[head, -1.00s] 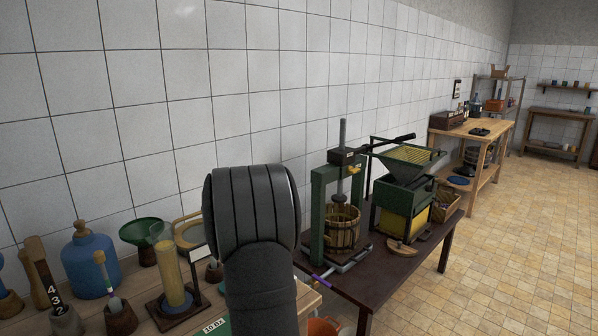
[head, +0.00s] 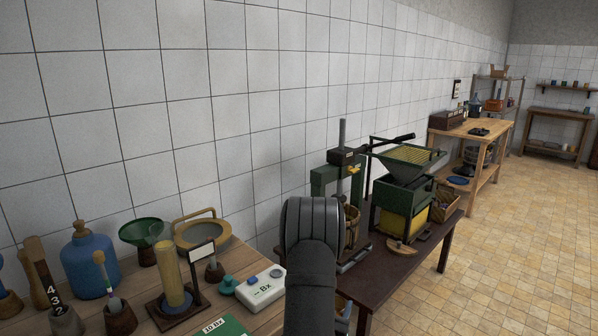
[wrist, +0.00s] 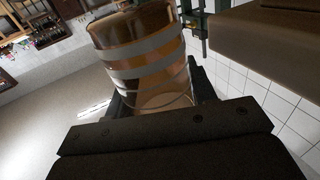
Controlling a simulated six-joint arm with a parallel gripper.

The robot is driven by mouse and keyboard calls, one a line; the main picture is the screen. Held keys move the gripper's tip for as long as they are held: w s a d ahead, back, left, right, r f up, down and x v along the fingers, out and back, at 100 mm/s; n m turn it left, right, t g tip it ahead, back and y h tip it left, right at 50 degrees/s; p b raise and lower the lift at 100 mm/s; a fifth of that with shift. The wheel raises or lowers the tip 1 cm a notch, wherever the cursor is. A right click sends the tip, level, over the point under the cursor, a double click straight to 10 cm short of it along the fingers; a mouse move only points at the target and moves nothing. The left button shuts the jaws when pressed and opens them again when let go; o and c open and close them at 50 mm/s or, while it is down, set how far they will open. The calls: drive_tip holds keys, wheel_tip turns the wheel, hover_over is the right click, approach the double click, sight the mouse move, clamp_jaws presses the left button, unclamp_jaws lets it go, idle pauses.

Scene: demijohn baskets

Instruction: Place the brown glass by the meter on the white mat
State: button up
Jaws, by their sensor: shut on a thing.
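My gripper (wrist: 160,92) shows in the wrist view, with its dark jaws shut on the brown glass (wrist: 140,50). The glass is amber and see-through with pale bands round it, and it appears tilted in that view. In the head view my arm covers the middle bottom, and the gripper and the glass are hidden. The white meter (head: 262,289), with a "Bx" display and a blue button, lies on the wooden bench left of my arm. I cannot make out the white mat in either view.
On the bench (head: 140,285) stand a blue jug (head: 90,262), a green funnel (head: 141,232), a yellow cylinder on a stand (head: 172,275) and a wood-rimmed sieve (head: 203,234). A dark table (head: 385,281) with a press and a green crusher (head: 404,195) stands behind my arm.

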drive_tip(key=a+f+y, duration=0.1)
drive_tip(key=f, duration=0.1)
drive_tip(key=s+a+f+n+y, duration=0.1)
drive_tip(key=f, duration=0.1)
drive_tip(key=s+f+n+t+y, duration=0.1)
drive_tip(key=f, duration=0.1)
drive_tip(key=shift+s+a, duration=0.1)
drive_tip(key=shift+a, duration=0.3)
drive_tip(key=s+a+f+n+y, duration=0.2)
drive_tip(key=s+a+y, duration=0.2)
drive_tip(key=a, duration=0.4)
drive_tip(key=shift+f+n+t, duration=0.3)
drive_tip(key=shift+n, duration=0.1)
drive_tip(key=shift+s, duration=0.1)
